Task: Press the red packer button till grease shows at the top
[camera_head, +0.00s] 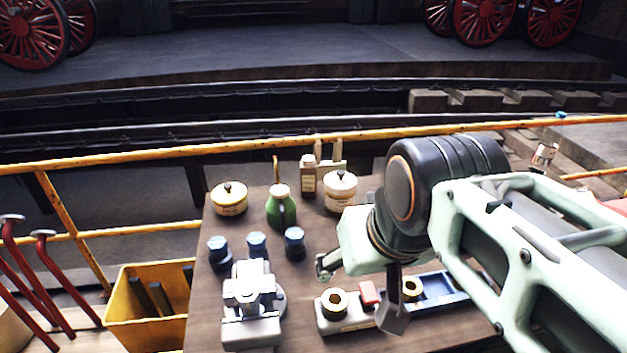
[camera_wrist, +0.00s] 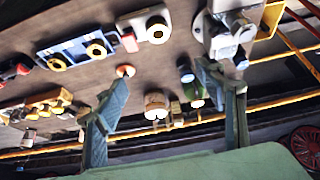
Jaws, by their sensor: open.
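The packer is a pale grey block (camera_head: 345,325) with a dark-centred brass ring on top. It also shows at the top of the wrist view (camera_wrist: 150,24). The red button (camera_head: 369,293) sits at its right end, and shows left of the ring in the wrist view (camera_wrist: 129,41). My gripper (camera_head: 360,285) is open and empty, with its fingers spread wide above the bench near the packer. In the wrist view its fingertips (camera_wrist: 162,80) are apart, with the button beyond them. I cannot tell whether grease shows at the ring.
Right of the button is a blue tray (camera_head: 450,288) with brass rings. A grey machine (camera_head: 252,312) stands left of the packer. Behind are blue-capped jars (camera_head: 257,246), a green can (camera_head: 281,210) and pale pots (camera_head: 340,192). A yellow rail (camera_head: 240,148) runs behind the bench.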

